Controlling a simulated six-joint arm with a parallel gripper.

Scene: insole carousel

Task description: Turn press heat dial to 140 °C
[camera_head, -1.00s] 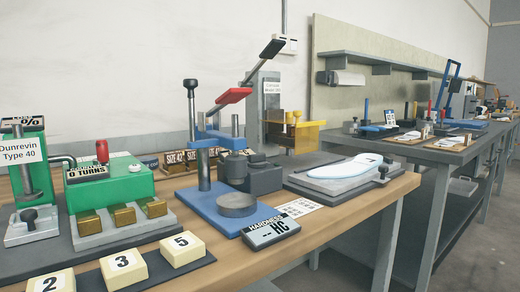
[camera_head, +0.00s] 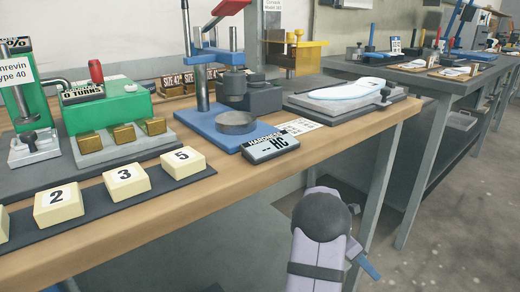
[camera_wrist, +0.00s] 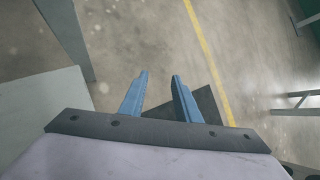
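I cannot make out a press heat dial or a 140 °C marking in either view. A blue press-like device (camera_head: 236,123) with a red-handled lever stands on the wooden bench in the head view. A green machine (camera_head: 112,106) with a "0 TURNS" display stands to its left. My gripper shows its two blue fingers (camera_wrist: 159,77) in the wrist view, apart with nothing between them, over the floor. In the head view my pale arm is in front of the bench at lower right, with a blue finger (camera_head: 369,269) showing, clear of the devices.
A hardness display (camera_head: 270,147) lies near the front edge of the bench (camera_head: 216,191). Numbered cream blocks (camera_head: 122,176) sit on a dark strip to its left. A white insole (camera_head: 345,91) lies on a grey plate at the right. A second bench (camera_head: 425,77) stands beyond, with open floor between.

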